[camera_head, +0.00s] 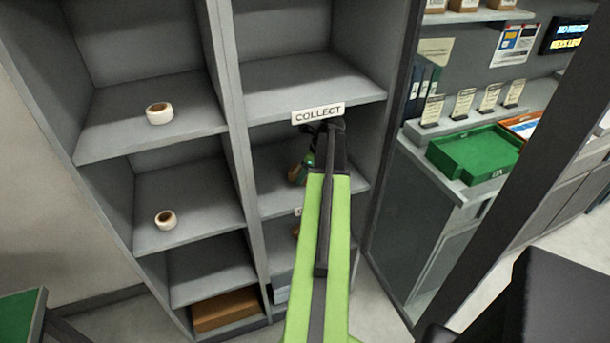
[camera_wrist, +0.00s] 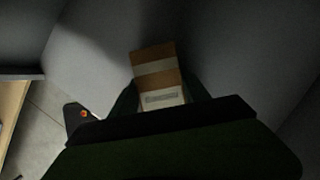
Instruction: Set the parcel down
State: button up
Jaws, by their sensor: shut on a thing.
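The parcel (camera_wrist: 157,72) is a small brown box with a pale tape band and a white label, seen in the wrist view between the dark fingers of my gripper (camera_wrist: 160,98). My gripper is shut on it. In the head view my gripper (camera_head: 303,168) reaches into the grey shelf compartment below the COLLECT sign (camera_head: 318,113). My arm hides most of that compartment and nearly all of the parcel. I cannot tell whether the parcel touches the shelf board (camera_head: 275,196).
Tape rolls stand on two left shelves, one upper (camera_head: 160,113) and one lower (camera_head: 166,219). A brown box (camera_head: 226,309) lies in the bottom left compartment. A grey upright (camera_head: 232,150) divides the columns. A green tray (camera_head: 470,155) rests on the counter at right.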

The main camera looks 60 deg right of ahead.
jog(key=shift+s+f, duration=0.1)
jog(key=shift+f, duration=0.1)
jog(key=o, duration=1.6)
jog(key=shift+r, duration=0.15)
jog(key=shift+r+p, duration=0.35)
jog(key=p+v, duration=0.3)
jog(key=shift+s+r+p, duration=0.1)
jog(key=shift+r+p, duration=0.2)
jog(key=shift+r, duration=0.1)
jog(key=shift+s+d+f+b, duration=0.1)
jog(key=shift+s+f+b, duration=0.25)
jog(key=shift+s, duration=0.25)
jog(key=shift+s+f+b, duration=0.3)
jog(key=shift+s, duration=0.35)
jog(key=s, duration=0.3)
jog(key=s+d, duration=0.1)
jog(key=s, duration=0.5)
jog(key=shift+s+d, duration=0.1)
jog(key=shift+d, duration=0.2)
